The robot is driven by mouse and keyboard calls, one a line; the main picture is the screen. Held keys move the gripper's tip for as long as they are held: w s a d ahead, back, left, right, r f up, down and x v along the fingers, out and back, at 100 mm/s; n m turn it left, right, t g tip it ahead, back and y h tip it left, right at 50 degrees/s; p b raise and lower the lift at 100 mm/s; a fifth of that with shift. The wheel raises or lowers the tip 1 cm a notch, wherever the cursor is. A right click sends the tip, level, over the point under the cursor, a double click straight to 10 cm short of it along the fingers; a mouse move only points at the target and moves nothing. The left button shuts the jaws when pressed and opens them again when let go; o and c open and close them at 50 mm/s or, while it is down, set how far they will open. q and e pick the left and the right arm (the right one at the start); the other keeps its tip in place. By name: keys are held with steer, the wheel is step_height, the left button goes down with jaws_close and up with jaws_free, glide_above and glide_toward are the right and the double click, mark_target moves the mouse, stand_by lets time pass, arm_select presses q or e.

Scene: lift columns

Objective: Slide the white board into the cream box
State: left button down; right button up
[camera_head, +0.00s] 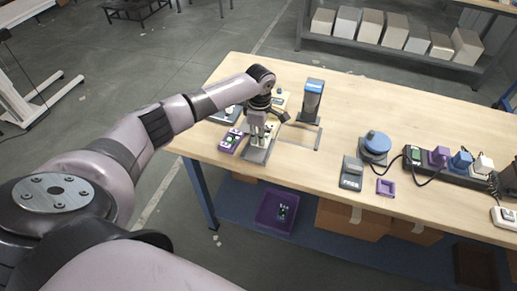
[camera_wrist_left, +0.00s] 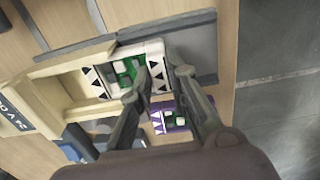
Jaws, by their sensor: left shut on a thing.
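My left gripper (camera_head: 260,138) reaches down over the left part of the table. In the left wrist view its fingers (camera_wrist_left: 163,76) are closed on the right end of the white board (camera_wrist_left: 156,66), which has green and pale parts and black triangle marks. The cream box (camera_wrist_left: 48,92) lies to the left of the board, with its open end toward it. The board's left end is at the box's mouth; I cannot tell how far inside it is. In the head view the box (camera_head: 279,101) is partly hidden behind the gripper. My right gripper is not in view.
A purple board (camera_head: 231,140) lies left of the gripper, near the table's front edge. A grey plate (camera_wrist_left: 198,48) lies beside the white board. A dark upright device (camera_head: 312,98) stands behind to the right. A blue-topped round device (camera_head: 376,143) and a power strip (camera_head: 450,168) are farther right.

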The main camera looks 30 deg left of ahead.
arm_select(q)
steer(key=shift+w+a+b, duration=0.25)
steer(key=shift+w+b, duration=0.65)
steer(key=shift+w, duration=0.4)
steer(key=shift+w+a+b, duration=0.15)
steer(key=shift+w+b, duration=0.4)
steer(key=shift+w+a+b, duration=0.15)
steer(key=shift+w+b, duration=0.35)
steer(key=shift+w, duration=0.05)
steer(key=c, duration=1.6)
jaws_free()
steer(key=shift+r+p, duration=0.1)
steer(key=shift+p, duration=0.2)
step_height(320, 180, up, 6)
steer(key=p, duration=0.7)
steer(key=shift+p, duration=0.35)
